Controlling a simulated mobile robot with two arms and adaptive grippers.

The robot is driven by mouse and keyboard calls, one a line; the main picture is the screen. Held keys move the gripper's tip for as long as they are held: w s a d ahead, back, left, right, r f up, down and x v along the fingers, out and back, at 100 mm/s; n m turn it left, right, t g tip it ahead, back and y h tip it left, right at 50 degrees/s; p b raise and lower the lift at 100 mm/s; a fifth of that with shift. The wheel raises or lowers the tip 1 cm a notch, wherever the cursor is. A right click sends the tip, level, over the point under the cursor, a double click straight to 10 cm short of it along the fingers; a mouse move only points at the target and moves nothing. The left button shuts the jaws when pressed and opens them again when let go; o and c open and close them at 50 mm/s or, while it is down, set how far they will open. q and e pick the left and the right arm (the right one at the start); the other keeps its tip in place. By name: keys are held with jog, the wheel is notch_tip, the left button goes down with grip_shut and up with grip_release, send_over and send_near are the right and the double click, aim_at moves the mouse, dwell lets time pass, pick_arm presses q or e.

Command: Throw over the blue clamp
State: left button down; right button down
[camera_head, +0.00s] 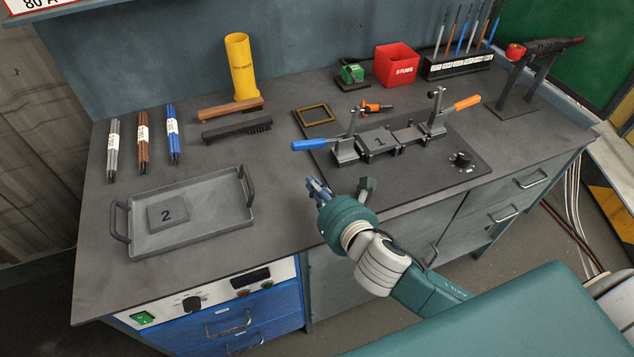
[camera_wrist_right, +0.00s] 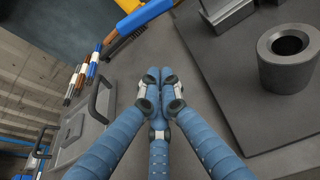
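The blue clamp handle (camera_head: 310,145) sticks out to the left, low and nearly level, from the left clamp of the fixture (camera_head: 380,141). It also shows at the top of the right wrist view (camera_wrist_right: 143,17). A grey plate marked 1 lies between the clamps. The other clamp's orange handle (camera_head: 466,103) points right and slightly up. My right gripper (camera_head: 317,187) is in front of the blue handle, apart from it. In the wrist view its fingers (camera_wrist_right: 158,82) are drawn together with nothing visible between them. My left gripper is not in view.
A dark hollow cylinder (camera_wrist_right: 287,60) stands on the base plate, right of my gripper. A grey tray (camera_head: 191,243) holding a plate marked 2 (camera_head: 168,214) is at left. Brushes (camera_head: 237,128), a yellow tube (camera_head: 241,68) and a red box (camera_head: 397,65) stand farther back.

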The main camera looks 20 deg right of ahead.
aim_at(313, 144)
jog(key=x, duration=0.6)
jog(key=r+p, duration=0.2)
jog(key=shift+w+d+r, duration=0.2)
jog(key=shift+w+r, duration=0.15)
jog(key=shift+r, duration=0.05)
jog(key=shift+s+d+r, duration=0.1)
jog(key=shift+r, duration=0.3)
jog(key=shift+r+p, duration=0.1)
jog(key=shift+p, duration=0.25)
